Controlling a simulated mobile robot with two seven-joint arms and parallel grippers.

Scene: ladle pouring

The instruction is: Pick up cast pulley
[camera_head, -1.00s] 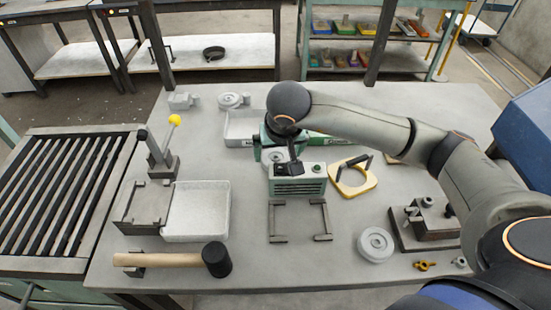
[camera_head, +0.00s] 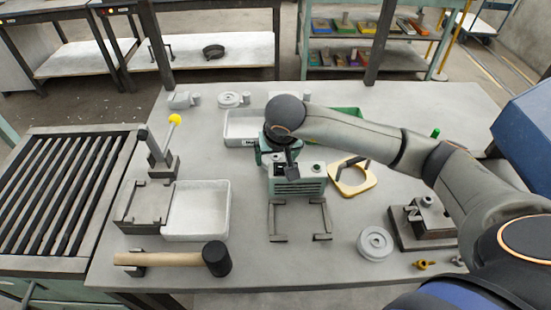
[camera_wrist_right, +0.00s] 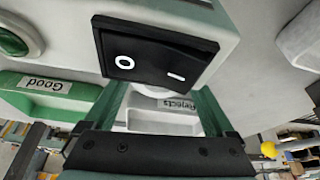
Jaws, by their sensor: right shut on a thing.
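My right gripper (camera_head: 272,152) is at the back left of the green and white machine (camera_head: 297,184), its fingers partly hidden by the wrist. In the right wrist view its two green fingers stand wide apart, shut on a pale round piece (camera_wrist_right: 155,92), apparently a cast pulley, mostly hidden behind the machine's black rocker switch (camera_wrist_right: 155,52). Another grey cast pulley (camera_head: 375,243) lies flat at the front right of the table. My left gripper is not in view.
The white tray marked Rejects (camera_wrist_right: 165,115) and the green tray marked Good (camera_wrist_right: 50,95) are behind the machine. A mallet (camera_head: 175,259), a white tray (camera_head: 197,210), a yellow-edged plate (camera_head: 352,177) and a dark fixture (camera_head: 428,222) surround it.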

